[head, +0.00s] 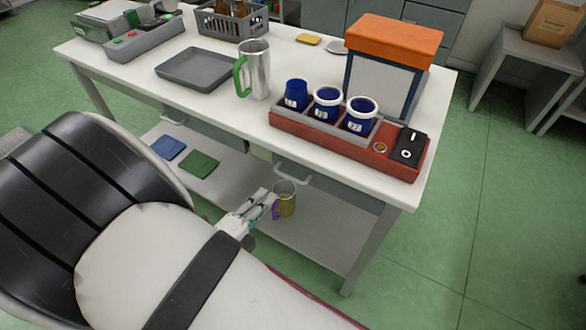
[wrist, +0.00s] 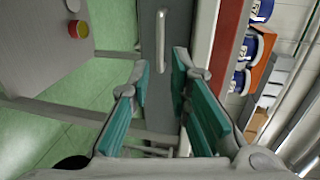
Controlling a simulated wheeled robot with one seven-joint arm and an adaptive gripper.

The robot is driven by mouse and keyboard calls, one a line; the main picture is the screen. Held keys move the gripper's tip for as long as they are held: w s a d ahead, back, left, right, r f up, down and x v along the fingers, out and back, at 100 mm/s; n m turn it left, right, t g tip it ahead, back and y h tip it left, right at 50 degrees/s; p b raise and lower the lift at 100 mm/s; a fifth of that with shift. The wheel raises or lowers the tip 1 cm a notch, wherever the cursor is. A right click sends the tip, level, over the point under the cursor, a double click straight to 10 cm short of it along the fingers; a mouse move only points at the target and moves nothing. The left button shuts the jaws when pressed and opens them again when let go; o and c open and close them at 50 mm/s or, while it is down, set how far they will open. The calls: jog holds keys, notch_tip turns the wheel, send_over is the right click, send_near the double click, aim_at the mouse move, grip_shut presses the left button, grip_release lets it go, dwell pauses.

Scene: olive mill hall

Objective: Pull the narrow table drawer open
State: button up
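A white-topped work table (head: 225,110) has grey drawers under its top. In the head view one drawer handle (head: 293,173) is at the right and another (head: 173,119) at the left. Both drawers look closed; I cannot tell from their visible fronts which is narrower. My gripper (head: 262,200) is in front of the right drawer, a little below and left of its handle. In the wrist view the bar handle (wrist: 161,41) stands on the grey drawer front (wrist: 150,75), ahead of the open teal fingers (wrist: 163,72). The handle is apart from the fingers, and nothing is between them.
A red tray base (head: 400,170) with blue cups (head: 327,103) sits on the table above the right drawer. A glass mug (head: 286,199) stands on the lower shelf (head: 320,228), close to my gripper in the picture. Blue and green cloths (head: 198,163) lie further left.

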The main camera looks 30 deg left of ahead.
aim_at(288, 176)
jog(key=x, duration=1.1)
jog(key=shift+w+d, duration=0.1)
jog(key=shift+w, duration=0.15)
grip_shut()
